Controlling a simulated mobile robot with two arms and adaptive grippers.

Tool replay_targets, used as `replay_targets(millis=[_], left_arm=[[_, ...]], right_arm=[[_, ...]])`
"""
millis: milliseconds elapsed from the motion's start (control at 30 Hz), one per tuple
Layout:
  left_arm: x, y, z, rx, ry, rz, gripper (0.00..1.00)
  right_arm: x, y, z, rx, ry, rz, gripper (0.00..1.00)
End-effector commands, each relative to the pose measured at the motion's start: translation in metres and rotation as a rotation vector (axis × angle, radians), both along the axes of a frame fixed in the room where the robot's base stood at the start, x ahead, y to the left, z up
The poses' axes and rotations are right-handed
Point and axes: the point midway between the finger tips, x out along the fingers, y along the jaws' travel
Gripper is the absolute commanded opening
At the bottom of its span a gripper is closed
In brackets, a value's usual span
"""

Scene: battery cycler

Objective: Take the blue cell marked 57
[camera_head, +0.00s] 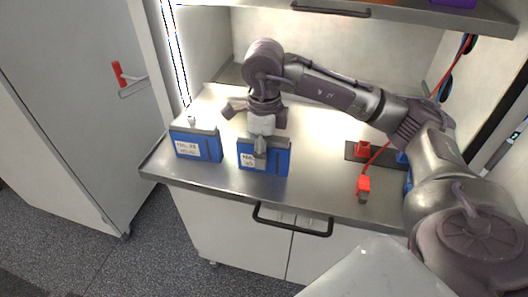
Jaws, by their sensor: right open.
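Two blue cells with grey tops and white labels stand upright near the front edge of the bench (325,195). One cell (208,147) is at the left. The other cell (277,162) is to its right, near the bench's middle. Both labels are too small to read surely, so I cannot tell which is marked 57. My right gripper (252,130) points down at the right-hand cell, open, with one finger in front of the cell's top. Whether it touches the cell is unclear. My left gripper is out of view.
A red plug (363,186) on a red cable lies at the bench's front right. Behind it, a red connector (362,149) sits on a dark plate. A shelf (400,14) overhangs the bench. A black handle (292,222) juts from the cabinet front.

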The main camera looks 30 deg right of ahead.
Motion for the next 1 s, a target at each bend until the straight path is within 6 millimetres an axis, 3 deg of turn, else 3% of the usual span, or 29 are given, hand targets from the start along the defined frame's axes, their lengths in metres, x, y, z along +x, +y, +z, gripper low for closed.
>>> replay_targets(millis=[167, 500, 1000], left_arm=[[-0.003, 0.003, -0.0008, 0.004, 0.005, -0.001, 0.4], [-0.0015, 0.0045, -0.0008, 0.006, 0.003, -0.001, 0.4], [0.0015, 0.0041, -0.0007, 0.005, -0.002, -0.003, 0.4]], right_arm=[[0.0001, 0.0001, -0.0003, 0.001, -0.001, 0.0, 0.57], [0.0001, 0.0, -0.0001, 0.0, 0.0, 0.0, 0.0], [0.0008, -0.0001, 0.0019, 0.001, -0.004, 0.0, 0.0]])
